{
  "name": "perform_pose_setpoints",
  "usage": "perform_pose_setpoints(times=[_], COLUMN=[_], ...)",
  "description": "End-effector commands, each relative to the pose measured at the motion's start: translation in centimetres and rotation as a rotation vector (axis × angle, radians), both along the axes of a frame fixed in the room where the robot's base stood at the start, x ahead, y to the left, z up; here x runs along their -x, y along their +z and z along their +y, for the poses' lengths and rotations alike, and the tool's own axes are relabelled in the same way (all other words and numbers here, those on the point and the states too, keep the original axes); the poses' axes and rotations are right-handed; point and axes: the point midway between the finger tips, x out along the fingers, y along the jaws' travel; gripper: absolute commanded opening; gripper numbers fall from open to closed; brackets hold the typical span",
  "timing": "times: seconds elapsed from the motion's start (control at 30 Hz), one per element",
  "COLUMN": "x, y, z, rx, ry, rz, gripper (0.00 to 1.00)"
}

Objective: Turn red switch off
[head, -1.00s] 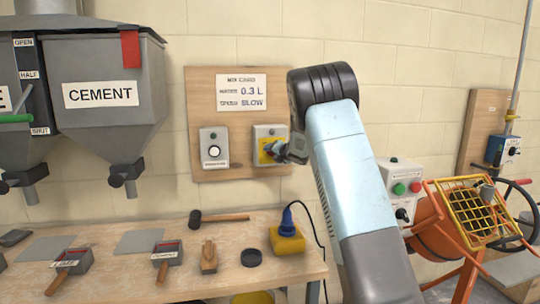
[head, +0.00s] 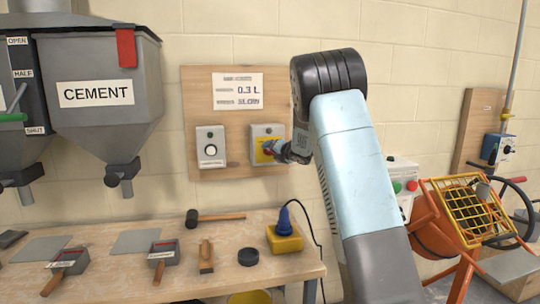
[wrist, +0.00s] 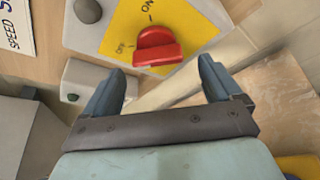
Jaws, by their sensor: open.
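The red switch (wrist: 157,45) is a rotary knob on a yellow plate (wrist: 190,20) with ON and OFF printed on it. In the wrist view its grip bar lies roughly left to right, with the left end toward the OFF mark. In the head view the red switch (head: 267,147) shows small at the tip of my gripper (head: 277,151). In the wrist view my gripper (wrist: 162,67) is open and empty, its two blue fingers apart. The knob sits just beyond the gap between the fingertips, and I see no contact.
A grey box with a round knob (head: 210,148) is left of the switch on the wooden board (head: 189,95). Below, the bench (head: 110,220) holds a mallet, scoops and a yellow block with a blue plug (head: 285,238). An orange mixer (head: 430,215) stands at the right.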

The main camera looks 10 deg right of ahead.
Motion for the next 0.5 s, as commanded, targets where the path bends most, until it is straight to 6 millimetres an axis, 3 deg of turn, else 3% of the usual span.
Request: perform_pose_setpoints(times=[0.3, 0.5], x=[5.4, 8.0], y=[1.6, 2.2], z=[-1.6, -2.4], rx=[-0.001, 0.001], ry=[-0.001, 0.0], rz=[0.001, 0.003], gripper=[0.92, 0.92])
